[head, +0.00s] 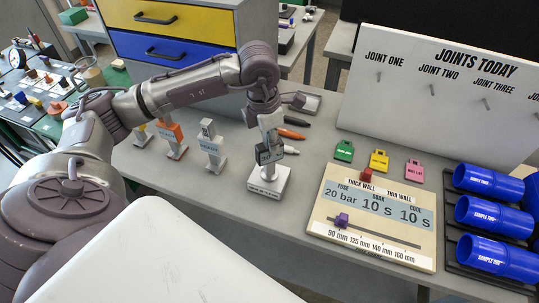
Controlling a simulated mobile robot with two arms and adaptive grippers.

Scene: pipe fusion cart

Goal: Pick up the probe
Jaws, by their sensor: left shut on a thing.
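My left gripper (270,133) comes down from above over a white stand (268,183) near the middle of the bench. It is shut on a small dark grey labelled piece, which I take to be the probe (268,155). Its label is too small to read, and the fingers hide its upper part. The probe is upright over the stand's base; I cannot tell whether it still touches the stand. My right gripper is not in view.
Left of it stand a grey tool holder (211,147) and an orange-topped one (172,136). Markers (291,134) lie close behind. A settings board (372,220) with sliders, coloured tags (379,161) and blue pipes (489,184) are at right. The front bench strip is clear.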

